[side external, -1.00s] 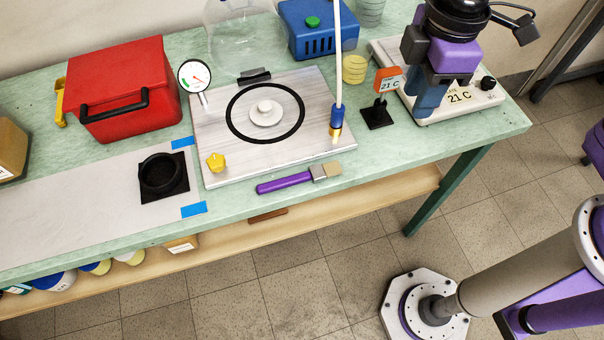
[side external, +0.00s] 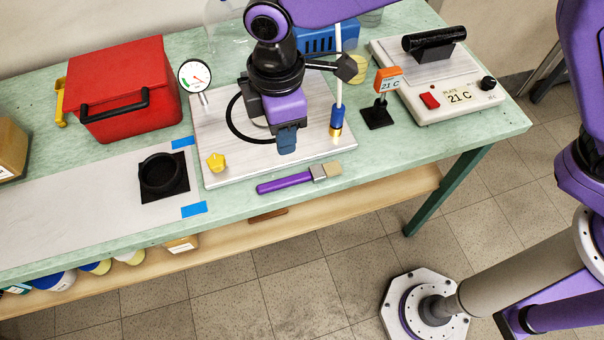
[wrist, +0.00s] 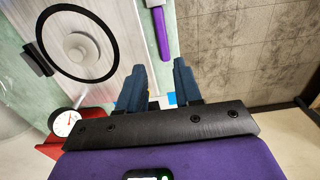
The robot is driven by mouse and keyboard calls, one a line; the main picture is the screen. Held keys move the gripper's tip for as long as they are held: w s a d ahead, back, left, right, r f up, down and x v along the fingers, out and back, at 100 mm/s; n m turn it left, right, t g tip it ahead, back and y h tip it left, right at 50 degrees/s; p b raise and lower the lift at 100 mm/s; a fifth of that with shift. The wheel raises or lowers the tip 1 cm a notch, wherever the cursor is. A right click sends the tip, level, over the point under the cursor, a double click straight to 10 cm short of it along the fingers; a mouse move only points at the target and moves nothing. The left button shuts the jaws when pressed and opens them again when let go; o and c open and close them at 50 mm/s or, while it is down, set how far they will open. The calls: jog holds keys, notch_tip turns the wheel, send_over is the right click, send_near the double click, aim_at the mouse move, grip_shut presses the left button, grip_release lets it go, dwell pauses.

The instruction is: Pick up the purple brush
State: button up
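The purple brush (side external: 285,183) lies flat on the table's front strip, just in front of the metal plate, with its pale bristle end to the right. In the wrist view its purple handle (wrist: 161,31) shows at the top, ahead of my fingers. My gripper (side external: 287,142) is above the front part of the metal plate, behind and above the brush, not touching it. In the wrist view my gripper (wrist: 159,84) has its two blue fingers apart with nothing between them.
The metal plate (side external: 222,172) has a black ring, a yellow knob (side external: 216,162) and an upright white tube (side external: 338,75). The table's front edge is close to the brush.

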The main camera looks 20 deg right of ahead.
send_over(288, 180)
jog(key=f, duration=0.8)
jog(key=shift+w+f, duration=0.2)
jog(key=shift+f, duration=0.05)
jog(key=shift+s+f, duration=0.15)
jog(key=shift+f, duration=2.45)
grip_shut()
